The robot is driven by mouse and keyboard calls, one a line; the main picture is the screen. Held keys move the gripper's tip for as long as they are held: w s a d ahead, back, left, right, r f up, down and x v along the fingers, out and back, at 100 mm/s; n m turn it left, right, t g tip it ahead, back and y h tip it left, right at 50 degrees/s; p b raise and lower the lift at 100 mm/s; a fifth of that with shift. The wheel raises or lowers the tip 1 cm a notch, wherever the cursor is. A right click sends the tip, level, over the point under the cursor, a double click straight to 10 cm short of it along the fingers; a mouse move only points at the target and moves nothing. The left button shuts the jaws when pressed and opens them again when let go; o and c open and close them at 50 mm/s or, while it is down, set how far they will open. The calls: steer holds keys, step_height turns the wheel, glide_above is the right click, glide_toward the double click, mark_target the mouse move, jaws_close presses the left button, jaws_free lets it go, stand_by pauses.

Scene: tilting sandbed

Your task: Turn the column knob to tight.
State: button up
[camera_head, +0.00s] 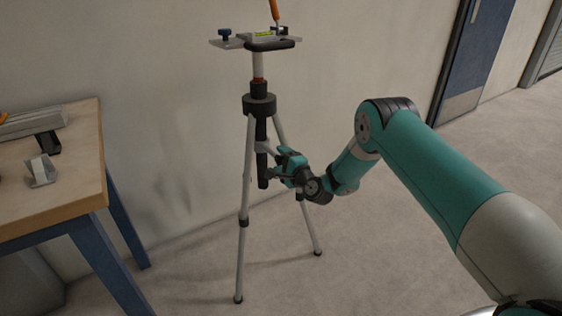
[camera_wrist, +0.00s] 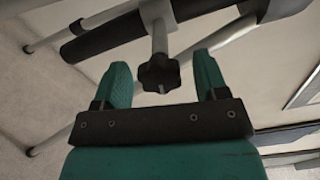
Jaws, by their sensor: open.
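The column knob (camera_wrist: 158,72) is a black lobed knob on a grey shaft, seen in the wrist view between my fingertips and just ahead of them. My gripper (camera_wrist: 163,76) is open, with one green finger on each side of the knob and a gap showing on both sides. In the head view my gripper (camera_head: 268,172) is at the tripod's centre column, and the knob is hidden or too small to make out there. The tripod (camera_head: 247,165) stands upright with its black column (camera_head: 262,165) in the middle.
A wooden table (camera_head: 75,185) with blue legs stands at the left. The wall is close behind the tripod; floor at right is clear.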

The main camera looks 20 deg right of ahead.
steer(key=b+v, duration=0.5)
steer(key=v, duration=0.3)
steer(key=shift+s+d+f+b, duration=0.25)
steer(key=shift+s+f+b, duration=0.05)
steer(key=shift+s+b, duration=0.1)
steer(key=shift+b, duration=0.8)
steer(key=b+v, duration=0.8)
steer(key=b, duration=0.5)
steer(key=shift+s+r, duration=0.3)
steer(key=shift+r, duration=0.05)
steer(key=shift+a, duration=0.1)
